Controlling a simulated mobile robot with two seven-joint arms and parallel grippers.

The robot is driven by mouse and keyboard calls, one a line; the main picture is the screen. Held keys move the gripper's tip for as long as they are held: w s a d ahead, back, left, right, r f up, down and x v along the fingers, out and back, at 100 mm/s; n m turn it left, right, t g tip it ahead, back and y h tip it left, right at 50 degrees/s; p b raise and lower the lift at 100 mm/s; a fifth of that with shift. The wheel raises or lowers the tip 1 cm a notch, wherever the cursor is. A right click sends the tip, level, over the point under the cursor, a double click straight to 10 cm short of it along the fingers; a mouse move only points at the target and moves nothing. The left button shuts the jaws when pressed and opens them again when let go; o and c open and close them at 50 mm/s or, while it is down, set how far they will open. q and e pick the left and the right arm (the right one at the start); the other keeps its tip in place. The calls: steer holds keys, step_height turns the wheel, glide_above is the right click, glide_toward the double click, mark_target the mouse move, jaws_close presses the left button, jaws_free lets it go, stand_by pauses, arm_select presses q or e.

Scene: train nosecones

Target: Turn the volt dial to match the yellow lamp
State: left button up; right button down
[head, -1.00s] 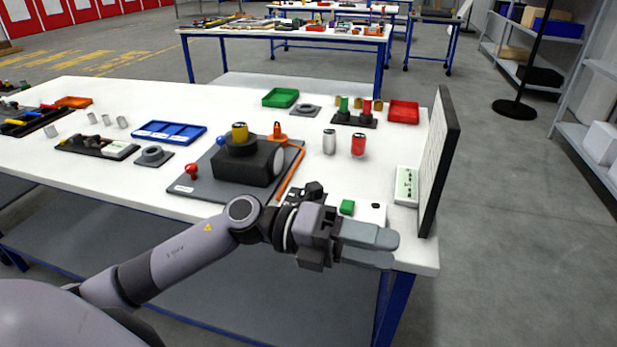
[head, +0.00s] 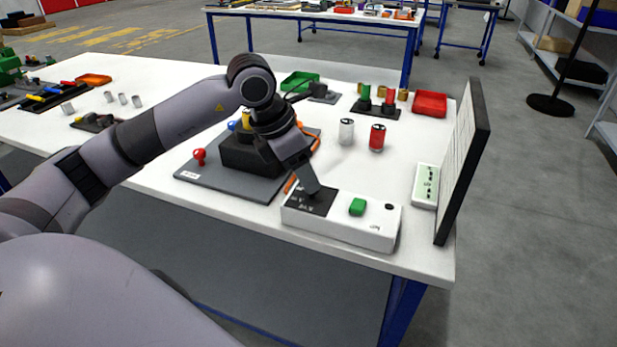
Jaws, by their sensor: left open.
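A white control box (head: 345,228) lies at the table's front edge. Its left top has a black panel (head: 318,204) with white markings; a green button (head: 357,207) and a small dark round spot sit to the right. My left gripper (head: 310,188) points down at the black panel, its jaws open. It hides the volt dial, so I cannot see the dial's setting or tell whether the fingers touch it. A yellow piece (head: 246,119) shows behind my arm on the black block (head: 245,154); I cannot tell whether it is the yellow lamp. My right gripper is not in view.
A grey board (head: 225,187) with a red knob (head: 199,156) lies left of the box. An upright dark-framed panel (head: 463,160) stands at the table's right edge.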

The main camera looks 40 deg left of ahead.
arm_select(q)
steer(key=shift+x, duration=1.5)
jaws_close()
